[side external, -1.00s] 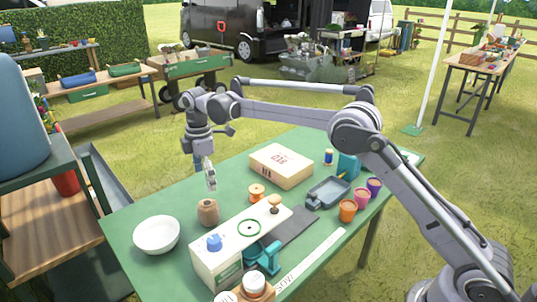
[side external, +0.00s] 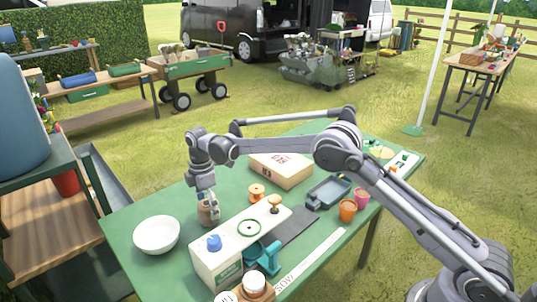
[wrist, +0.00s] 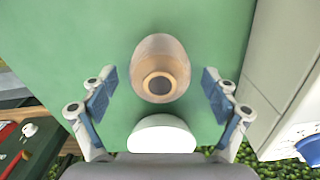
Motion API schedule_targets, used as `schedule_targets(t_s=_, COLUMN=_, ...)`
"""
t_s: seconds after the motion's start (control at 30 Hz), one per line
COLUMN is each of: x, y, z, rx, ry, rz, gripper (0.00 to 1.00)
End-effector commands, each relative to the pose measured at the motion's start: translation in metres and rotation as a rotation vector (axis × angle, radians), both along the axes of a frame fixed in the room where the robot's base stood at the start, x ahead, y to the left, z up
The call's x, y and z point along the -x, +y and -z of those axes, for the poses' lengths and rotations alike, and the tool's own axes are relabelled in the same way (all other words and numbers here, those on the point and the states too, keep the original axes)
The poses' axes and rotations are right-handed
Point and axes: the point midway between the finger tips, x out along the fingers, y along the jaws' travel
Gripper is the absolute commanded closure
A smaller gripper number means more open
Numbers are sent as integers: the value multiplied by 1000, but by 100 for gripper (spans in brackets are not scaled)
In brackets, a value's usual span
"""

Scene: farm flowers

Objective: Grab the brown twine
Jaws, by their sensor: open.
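The brown twine (side external: 207,214) is a small rounded ball standing on the green table, between the white bowl and the long white box. In the wrist view the twine (wrist: 160,72) shows from above, with a dark round hole in its top. My gripper (side external: 208,200) is low over the twine and partly hides it in the side view. In the wrist view my gripper (wrist: 157,92) is open, with one blue-padded finger on each side of the twine. Gaps show between the pads and the twine.
The white bowl (side external: 157,235) stands left of the twine. The long white box (side external: 222,262) with a blue knob (side external: 214,243) is close on the right. An orange spool (side external: 257,191) and a cardboard box (side external: 282,170) stand behind. Green table (side external: 140,200) is clear at the back left.

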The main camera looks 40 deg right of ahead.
Motion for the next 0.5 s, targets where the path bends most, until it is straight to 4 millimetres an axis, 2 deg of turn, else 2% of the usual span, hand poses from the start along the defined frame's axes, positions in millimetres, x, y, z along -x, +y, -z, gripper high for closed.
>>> schedule_targets(t_s=0.13, x=0, y=0, z=14, rx=0, ry=0, rz=0, gripper=13)
schedule_targets(t_s=0.4, x=0, y=0, z=16, rx=0, ry=0, rz=0, gripper=13)
schedule_targets(t_s=0.5, x=0, y=0, z=16, rx=0, ry=0, rz=0, gripper=42)
